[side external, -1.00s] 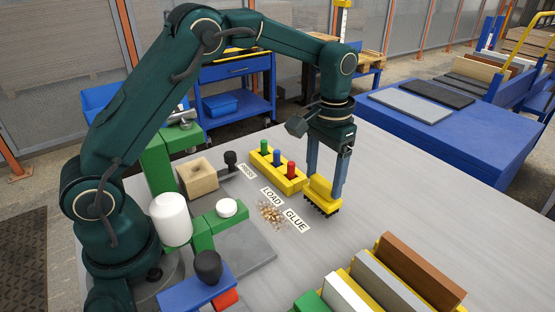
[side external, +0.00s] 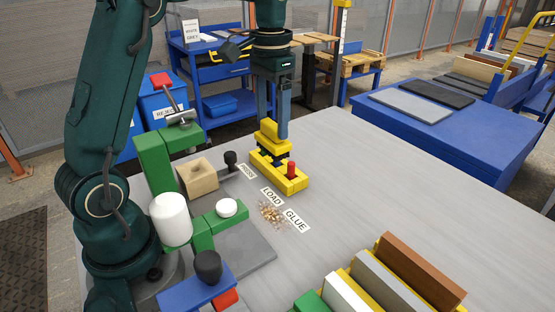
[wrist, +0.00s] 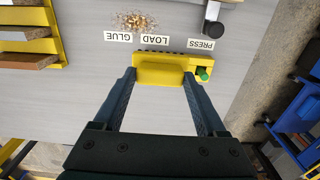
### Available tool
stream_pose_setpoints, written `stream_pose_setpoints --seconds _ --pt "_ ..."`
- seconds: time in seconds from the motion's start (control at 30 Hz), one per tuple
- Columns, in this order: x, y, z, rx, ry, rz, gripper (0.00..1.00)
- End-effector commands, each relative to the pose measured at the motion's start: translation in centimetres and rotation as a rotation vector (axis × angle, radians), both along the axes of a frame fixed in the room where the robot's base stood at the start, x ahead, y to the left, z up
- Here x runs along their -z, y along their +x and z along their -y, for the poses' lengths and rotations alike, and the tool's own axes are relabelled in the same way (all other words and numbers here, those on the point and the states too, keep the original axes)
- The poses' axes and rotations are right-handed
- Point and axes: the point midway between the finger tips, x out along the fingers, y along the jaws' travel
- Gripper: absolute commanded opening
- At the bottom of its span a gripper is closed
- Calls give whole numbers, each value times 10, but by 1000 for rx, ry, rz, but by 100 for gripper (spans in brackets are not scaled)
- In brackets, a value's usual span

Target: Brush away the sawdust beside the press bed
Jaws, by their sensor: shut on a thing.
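My gripper (side external: 271,118) is shut on a yellow brush (side external: 268,134) with dark bristles. The brush also shows between the fingers in the wrist view (wrist: 160,75). In the side view it stands over or just behind the yellow peg holder (side external: 291,184); contact cannot be told. The sawdust (side external: 270,214) is a loose tan pile on the table beside the grey press bed (side external: 246,250), near the LOAD and GLUE labels. It shows at the top of the wrist view (wrist: 136,22). My gripper and brush are away from the sawdust.
A red peg (side external: 291,168) stands in the holder. The green press frame (side external: 157,165), white cylinder (side external: 170,219) and wooden block (side external: 197,178) are left of the sawdust. A rack of boards (side external: 385,275) is at front right.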

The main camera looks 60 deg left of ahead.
Motion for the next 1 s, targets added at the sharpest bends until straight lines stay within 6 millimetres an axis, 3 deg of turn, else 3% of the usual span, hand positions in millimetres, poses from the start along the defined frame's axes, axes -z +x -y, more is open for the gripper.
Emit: stream_pose_setpoints --seconds 0.2,0.23,0.3,0.33,0.57,1.0 --pt "0 0 0 0 0 0 0" --pt "0 0 0 0 0 0 62" --pt "0 0 0 0 0 0 36" --pt "0 0 0 0 0 0 30" --pt "10 -2 1 0 2 7 30" --pt "33 -41 13 0 -1 -3 30"
